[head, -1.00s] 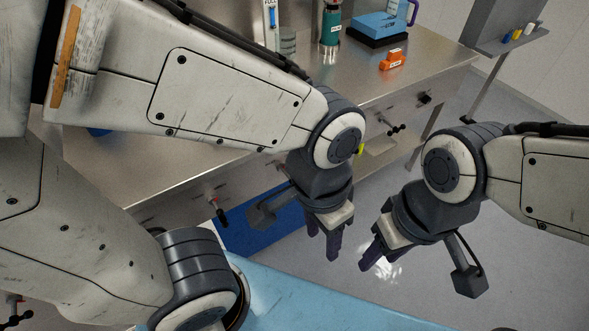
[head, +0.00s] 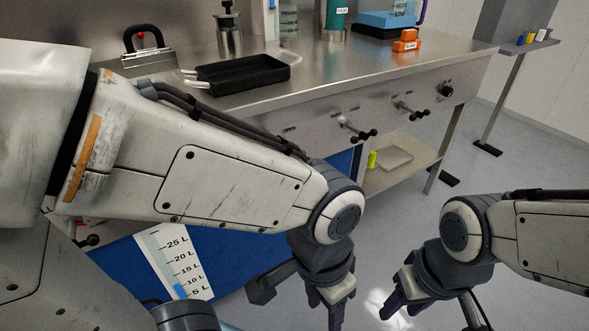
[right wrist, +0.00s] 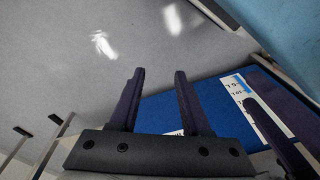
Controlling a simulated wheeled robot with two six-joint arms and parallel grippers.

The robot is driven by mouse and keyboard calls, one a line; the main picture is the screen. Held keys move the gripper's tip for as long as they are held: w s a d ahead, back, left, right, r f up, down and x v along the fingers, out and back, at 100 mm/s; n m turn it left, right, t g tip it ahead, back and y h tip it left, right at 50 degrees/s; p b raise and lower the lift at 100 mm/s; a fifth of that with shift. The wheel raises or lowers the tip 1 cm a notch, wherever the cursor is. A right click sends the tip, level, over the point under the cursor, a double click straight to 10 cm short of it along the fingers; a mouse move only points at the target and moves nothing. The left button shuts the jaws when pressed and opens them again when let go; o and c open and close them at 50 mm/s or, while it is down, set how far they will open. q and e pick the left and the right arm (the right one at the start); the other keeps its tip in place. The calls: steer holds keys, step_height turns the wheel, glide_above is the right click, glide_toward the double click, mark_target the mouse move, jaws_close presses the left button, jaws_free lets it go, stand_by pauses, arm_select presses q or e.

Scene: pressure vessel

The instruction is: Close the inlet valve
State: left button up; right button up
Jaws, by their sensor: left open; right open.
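Several valve handles are on the steel bench's front panel. One black T-shaped valve handle (head: 357,131) is near the middle, another (head: 408,108) is to its right, and a red-and-black handle (head: 88,240) is at the far left, partly behind my arm. Their labels are too small to read, so I cannot tell which is the inlet valve. My left gripper (head: 327,308) is open and empty, below and in front of the panel. My right gripper (head: 397,306) is open and empty to its right; its spread fingers show in the right wrist view (right wrist: 158,74). Neither touches a handle.
A blue tank (head: 235,262) with a litre scale (head: 175,262) stands under the bench (head: 470,54). A black tray (head: 243,74) and orange blocks (head: 405,41) are on top. A round black knob (head: 446,90) is at the panel's right.

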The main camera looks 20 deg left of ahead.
steer(key=w+d+f+m+t, duration=0.2)
steer(key=w+d+f+m, duration=0.1)
steer(key=w+d+f, duration=0.3)
steer(key=w+a+r+n+t+y, duration=0.1)
steer(key=w+a+t, duration=0.15)
steer(key=w, duration=0.35)
steer(key=w+a+t, duration=0.2)
steer(key=w+a, duration=0.1)
steer(key=w, duration=0.4)
steer(key=a+r+n+t+y, duration=0.3)
steer(key=a+r+y, duration=0.2)
steer(key=a, duration=0.6)
steer(key=a+r+n+t+y, duration=0.25)
steer(key=a+r+y, duration=0.3)
steer(key=a, duration=0.65)
steer(key=shift+m+t+h, duration=0.25)
steer(key=shift+t+h, duration=0.15)
steer(key=shift+h, duration=0.05)
steer(key=b+x, duration=0.2)
steer(key=x, duration=0.7)
steer(key=shift+w+a+r, duration=0.1)
steer(key=shift+w+a, duration=0.15)
arm_select(q)
step_height(320, 180, down, 4)
steer(key=shift+r, duration=0.25)
arm_select(e)
jaws_close()
